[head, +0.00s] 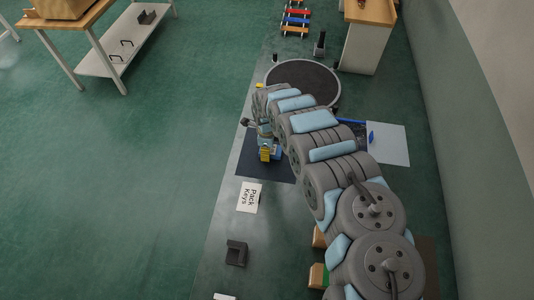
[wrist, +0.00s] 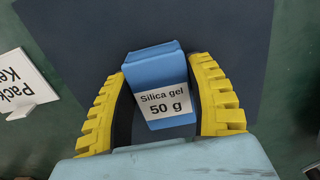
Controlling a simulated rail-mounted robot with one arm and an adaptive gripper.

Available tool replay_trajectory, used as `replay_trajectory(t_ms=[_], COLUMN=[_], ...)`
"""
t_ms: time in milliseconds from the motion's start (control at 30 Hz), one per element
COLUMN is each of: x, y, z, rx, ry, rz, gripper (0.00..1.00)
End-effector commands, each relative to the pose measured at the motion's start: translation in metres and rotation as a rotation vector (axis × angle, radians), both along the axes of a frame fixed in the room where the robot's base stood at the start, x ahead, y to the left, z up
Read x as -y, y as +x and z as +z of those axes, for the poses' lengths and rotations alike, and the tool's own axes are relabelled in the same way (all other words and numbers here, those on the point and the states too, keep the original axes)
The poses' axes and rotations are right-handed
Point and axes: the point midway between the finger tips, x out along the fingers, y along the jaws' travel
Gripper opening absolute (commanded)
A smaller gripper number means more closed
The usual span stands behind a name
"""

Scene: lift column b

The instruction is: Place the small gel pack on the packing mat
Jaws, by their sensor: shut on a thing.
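The gel pack is a blue block (wrist: 158,62) with a white label reading "Silica gel 50 g". My gripper (wrist: 158,72) has its yellow and black fingers shut on the pack's two sides. In the head view my gripper (head: 265,153) and a bit of the blue pack (head: 277,155) show over a dark navy mat (head: 248,165). The mat (wrist: 225,30) fills most of the background in the wrist view. The pack is over the mat; whether it touches it I cannot tell. My arm hides the mat's right side in the head view.
A white "Pack Keys" sign (head: 249,197) stands just in front of the mat. A dark grey block (head: 236,253) lies nearer. Behind the mat is a round dark disc (head: 303,82). Right of my arm are a blue-edged item (head: 355,124) and a pale sheet (head: 389,146).

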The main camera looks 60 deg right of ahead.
Motion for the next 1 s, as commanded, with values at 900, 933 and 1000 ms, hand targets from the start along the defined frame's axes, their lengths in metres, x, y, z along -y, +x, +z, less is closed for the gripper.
replay_trajectory(t_ms=[900,933,1000], x=[0.0000,0.0002,0.0003], y=[0.0003,0.0003,0.0000], z=[-0.0044,-0.0040,-0.0022], rx=[0.001,0.001,0.001], ry=[-0.001,-0.001,-0.001], rz=[0.000,0.000,0.000], gripper=[0.81,0.81,0.81])
